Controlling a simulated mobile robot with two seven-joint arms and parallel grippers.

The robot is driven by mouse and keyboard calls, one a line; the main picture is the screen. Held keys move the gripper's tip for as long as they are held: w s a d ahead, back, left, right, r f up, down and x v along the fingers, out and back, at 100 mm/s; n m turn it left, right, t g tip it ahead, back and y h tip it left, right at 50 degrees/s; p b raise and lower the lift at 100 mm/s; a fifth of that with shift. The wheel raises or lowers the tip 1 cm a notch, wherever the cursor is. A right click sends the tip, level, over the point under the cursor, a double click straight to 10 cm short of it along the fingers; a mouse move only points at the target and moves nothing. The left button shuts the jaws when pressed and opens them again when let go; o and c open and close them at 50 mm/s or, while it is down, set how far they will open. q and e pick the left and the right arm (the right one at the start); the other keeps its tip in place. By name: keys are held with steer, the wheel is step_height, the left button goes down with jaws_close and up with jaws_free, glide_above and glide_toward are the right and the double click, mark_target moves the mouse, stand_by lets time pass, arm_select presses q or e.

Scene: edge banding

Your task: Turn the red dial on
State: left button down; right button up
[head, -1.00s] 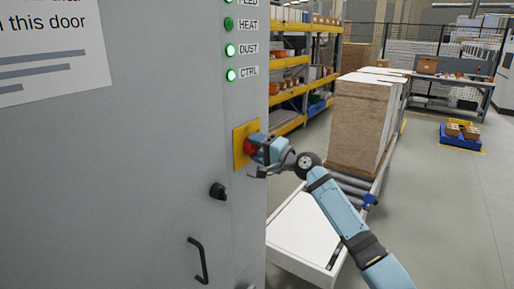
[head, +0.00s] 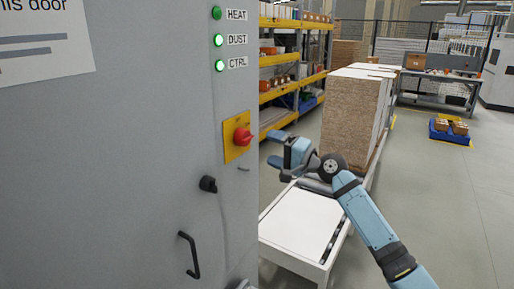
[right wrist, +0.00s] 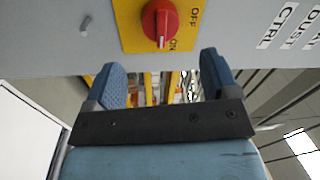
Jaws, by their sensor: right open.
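The red dial (head: 242,136) sits on a yellow plate (head: 231,154) on the grey cabinet's side face. In the right wrist view the red dial (right wrist: 160,22) shows near the top. Its white mark points down, toward the "ON" lettering; "OFF" is printed to its right. My right gripper (head: 275,150) is open and empty, just right of the dial and apart from it. In the right wrist view its two fingers (right wrist: 160,75) stand apart below the plate, with nothing between them. My left gripper is not in view.
The grey cabinet (head: 120,150) fills the left, with a black knob (head: 208,184) and black handle (head: 190,255) below the dial. Green lamps (head: 219,40) show above it. A white-topped conveyor (head: 300,222) and board stack (head: 350,120) stand right.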

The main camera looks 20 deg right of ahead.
steer(key=v, duration=0.4)
steer(key=shift+s+d+b, duration=0.2)
steer(key=shift+s+b, duration=0.15)
steer(key=shift+b, duration=0.05)
steer(key=s+a+f+n+g+h+p, duration=0.15)
steer(key=s+f, duration=0.25)
steer(key=f, duration=0.5)
steer(key=s+a+f+n+h, duration=0.1)
steer(key=s+a+f+h, duration=0.2)
steer(key=f, duration=0.6)
steer(key=s+a+f+n+h, duration=0.15)
steer(key=s+f, duration=0.35)
steer(key=f, duration=0.5)
steer(key=s+a+f+n, duration=0.2)
steer(key=s+f, duration=0.2)
steer(key=s, duration=0.4)
steer(key=s+a+f+n+g+h+p, duration=0.1)
steer(key=s+f+n, duration=0.1)
steer(key=s+f, duration=0.3)
steer(key=s+a+f+n+g+h, duration=0.1)
steer(key=s+a+f+n, duration=0.1)
steer(key=s, duration=0.9)
step_height(320, 180, down, 2)
steer(key=shift+a+f+n, duration=0.2)
steer(key=shift+a+n, duration=0.15)
steer(key=shift+n, duration=0.15)
